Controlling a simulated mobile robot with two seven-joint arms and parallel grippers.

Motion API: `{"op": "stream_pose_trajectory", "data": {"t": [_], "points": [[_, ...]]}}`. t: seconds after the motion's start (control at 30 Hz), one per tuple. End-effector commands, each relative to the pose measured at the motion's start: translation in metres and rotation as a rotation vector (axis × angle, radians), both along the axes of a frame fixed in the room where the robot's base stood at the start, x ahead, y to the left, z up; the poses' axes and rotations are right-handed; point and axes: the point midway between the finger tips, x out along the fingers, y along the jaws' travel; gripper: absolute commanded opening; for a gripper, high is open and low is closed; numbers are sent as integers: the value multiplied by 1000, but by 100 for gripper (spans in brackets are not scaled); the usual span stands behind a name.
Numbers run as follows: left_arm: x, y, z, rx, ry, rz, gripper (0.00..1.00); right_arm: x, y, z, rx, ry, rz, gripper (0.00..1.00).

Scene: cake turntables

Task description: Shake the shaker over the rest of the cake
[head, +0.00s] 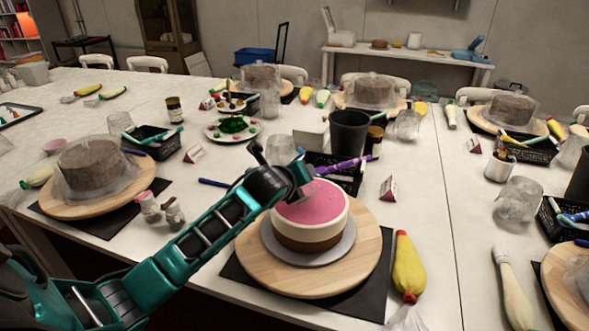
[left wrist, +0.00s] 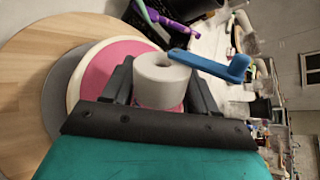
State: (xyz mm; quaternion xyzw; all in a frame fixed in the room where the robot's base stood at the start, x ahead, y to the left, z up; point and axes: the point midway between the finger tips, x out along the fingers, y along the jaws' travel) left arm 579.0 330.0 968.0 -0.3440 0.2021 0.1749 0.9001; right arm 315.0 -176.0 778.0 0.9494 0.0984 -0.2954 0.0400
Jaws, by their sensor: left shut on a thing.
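The cake (head: 310,222) has a pink top and white and brown sides. It sits on a grey board on a round wooden turntable (head: 262,273). My left gripper (head: 303,184) is over the back left part of the cake top. In the left wrist view the gripper (left wrist: 163,95) is shut on a shaker (left wrist: 160,82), a whitish cylinder with pink low on it. The pink cake top (left wrist: 103,72) shows beside it. In the head view the gripper mostly hides the held shaker. My right gripper is out of view.
Two small shakers (head: 160,208) stand left of the turntable. A yellow piping bag (head: 407,265) lies to its right. A black cup (head: 349,132), a black basket and a purple tool (head: 343,163) are behind the cake. A wrapped cake (head: 92,166) stands at left.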

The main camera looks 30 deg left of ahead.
Motion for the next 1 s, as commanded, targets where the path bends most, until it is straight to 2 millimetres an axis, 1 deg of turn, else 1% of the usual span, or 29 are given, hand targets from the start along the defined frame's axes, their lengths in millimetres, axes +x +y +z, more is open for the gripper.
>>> {"op": "stream_pose_trajectory", "data": {"t": [0.37, 0.47, 0.63, 0.83, 0.87, 1.0], "points": [[-2, -13, -8, -514, 131, 0, 15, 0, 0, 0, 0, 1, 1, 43], [-3, -11, -8, -614, 164, 0, 15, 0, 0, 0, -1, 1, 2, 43], [-3, -13, -10, -814, 218, 1, 15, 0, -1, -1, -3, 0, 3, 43], [-2, -12, -10, -1060, 281, 2, 15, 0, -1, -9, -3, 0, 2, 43], [-3, -13, -9, -1081, 288, 0, 15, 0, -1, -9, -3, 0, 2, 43], [-4, -17, -5, -1069, 287, -1, 15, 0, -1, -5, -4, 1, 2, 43]]}}
